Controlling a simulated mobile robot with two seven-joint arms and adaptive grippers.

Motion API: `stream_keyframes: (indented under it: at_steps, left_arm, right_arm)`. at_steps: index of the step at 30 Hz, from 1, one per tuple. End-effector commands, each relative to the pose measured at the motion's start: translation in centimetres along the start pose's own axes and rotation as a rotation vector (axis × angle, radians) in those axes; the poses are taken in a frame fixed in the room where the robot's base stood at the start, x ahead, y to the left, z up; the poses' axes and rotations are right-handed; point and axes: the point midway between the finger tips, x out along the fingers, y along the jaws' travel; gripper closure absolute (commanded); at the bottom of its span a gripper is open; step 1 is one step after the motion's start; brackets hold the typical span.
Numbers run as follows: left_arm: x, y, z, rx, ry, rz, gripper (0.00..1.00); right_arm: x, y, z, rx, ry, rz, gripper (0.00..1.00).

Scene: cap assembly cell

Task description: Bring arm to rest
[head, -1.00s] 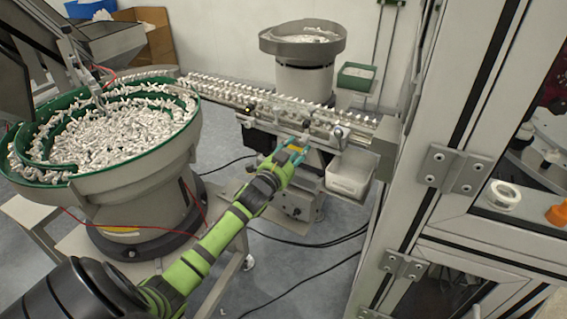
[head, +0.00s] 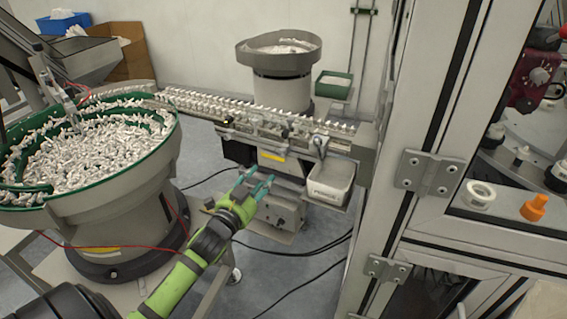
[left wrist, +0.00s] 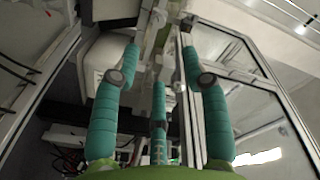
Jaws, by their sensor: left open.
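My left arm comes in from the lower left in the head view. Its green wrist and teal-fingered left gripper (head: 258,184) hang in front of the feeder rail (head: 270,115), below its level. The fingers are spread with nothing between them. In the left wrist view the left gripper (left wrist: 160,75) also shows its teal fingers apart and empty. My right gripper is in neither view.
A large bowl feeder (head: 120,205) full of small white parts stands at left. A smaller bowl feeder (head: 280,80) stands behind the rail. A white bin (head: 328,188) hangs under the rail. A framed machine enclosure (head: 425,170) bounds the right side.

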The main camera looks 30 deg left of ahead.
Motion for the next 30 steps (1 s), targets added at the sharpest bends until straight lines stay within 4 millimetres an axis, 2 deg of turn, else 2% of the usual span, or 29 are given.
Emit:
stream_keyframes:
  at_steps: [6,9,11,13,17,21,23,26,29,30]
  left_arm:
    - [0.0,0.1,0.1,-0.002,-0.003,0.003,0.55]
    - [-0.1,1.5,1.6,-0.019,-0.036,0.026,0.55]
    - [-0.2,3.3,3.5,-0.04,-0.077,0.055,0.55]
    - [-0.8,6.2,6.5,-0.074,-0.146,0.102,0.55]
    - [-3.5,13.3,12.9,-0.149,-0.304,0.212,0.55]
    - [-8.2,20.9,18.9,-0.222,-0.476,0.328,0.55]
    - [-10.7,24.1,21.1,-0.249,-0.549,0.377,0.55]
    - [-15.7,29.1,24.2,-0.288,-0.673,0.458,0.55]
    - [-21.4,33.7,26.7,-0.32,-0.797,0.538,0.55]
    - [-23.8,35.3,27.6,-0.33,-0.847,0.568,0.55]
  right_arm:
    - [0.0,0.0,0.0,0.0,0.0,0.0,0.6]
    - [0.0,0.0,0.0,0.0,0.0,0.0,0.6]
    - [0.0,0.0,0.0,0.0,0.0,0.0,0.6]
    - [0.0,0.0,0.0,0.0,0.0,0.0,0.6]
    - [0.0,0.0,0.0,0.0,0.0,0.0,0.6]
    - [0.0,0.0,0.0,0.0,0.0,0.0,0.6]
    - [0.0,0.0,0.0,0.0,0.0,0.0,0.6]
    - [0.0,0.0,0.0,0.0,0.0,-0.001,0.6]
    - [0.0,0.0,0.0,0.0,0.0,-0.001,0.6]
    - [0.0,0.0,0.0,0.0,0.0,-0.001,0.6]
